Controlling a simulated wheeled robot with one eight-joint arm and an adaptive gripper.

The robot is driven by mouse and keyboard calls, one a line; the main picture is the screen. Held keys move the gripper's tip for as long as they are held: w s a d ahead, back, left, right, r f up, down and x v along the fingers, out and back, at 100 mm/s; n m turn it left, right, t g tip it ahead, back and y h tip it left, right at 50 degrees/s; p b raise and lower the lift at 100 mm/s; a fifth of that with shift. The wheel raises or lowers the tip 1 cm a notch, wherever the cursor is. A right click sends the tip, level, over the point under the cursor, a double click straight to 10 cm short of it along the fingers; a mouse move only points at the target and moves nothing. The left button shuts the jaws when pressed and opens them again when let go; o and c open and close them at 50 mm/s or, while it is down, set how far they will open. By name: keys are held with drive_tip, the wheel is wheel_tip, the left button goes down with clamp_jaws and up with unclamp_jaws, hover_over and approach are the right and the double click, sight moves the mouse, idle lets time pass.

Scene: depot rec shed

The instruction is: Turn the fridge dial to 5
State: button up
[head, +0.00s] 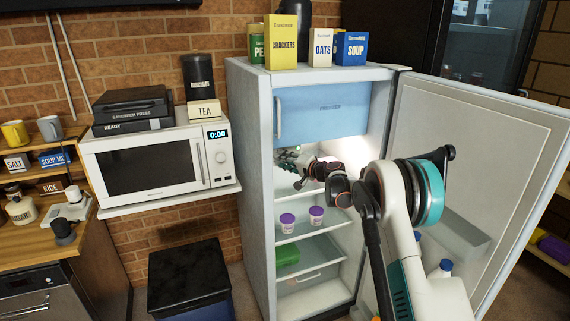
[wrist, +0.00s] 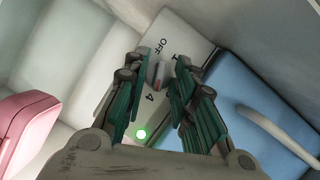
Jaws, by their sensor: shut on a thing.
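The fridge (head: 255,150) stands open, its door (head: 480,150) swung out to the right. My gripper (head: 302,176) reaches inside, just below the blue freezer door (head: 322,108). In the wrist view, the green fingers of my gripper (wrist: 158,72) are shut on the small grey dial (wrist: 159,76). The dial panel (wrist: 178,40) carries OFF, a partly hidden 1, and a 4. A green light (wrist: 141,134) glows on it. Other numbers are hidden behind the fingers, and I cannot tell the exact setting.
The blue freezer door with its pale handle (wrist: 275,138) lies close right of my fingers. A pink object (wrist: 24,130) is at the left in the wrist view. Purple-lidded tubs (head: 287,222) stand on a shelf below. Boxes such as the crackers (head: 284,45) stand on top of the fridge.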

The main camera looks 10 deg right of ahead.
drive_tip(key=m+t+b, duration=0.1)
drive_tip(key=m, duration=0.2)
drive_tip(key=m+t+y+b, duration=0.1)
drive_tip(key=m, duration=0.3)
drive_tip(key=m+t+b, duration=0.1)
drive_tip(key=m, duration=0.3)
drive_tip(key=shift+f+t+y+b, duration=0.35)
drive_tip(key=shift+t+y+b, duration=0.05)
idle(0.3)
drive_tip(key=o, duration=0.7)
drive_tip(key=shift+o, duration=0.2)
drive_tip(key=v, duration=1.2)
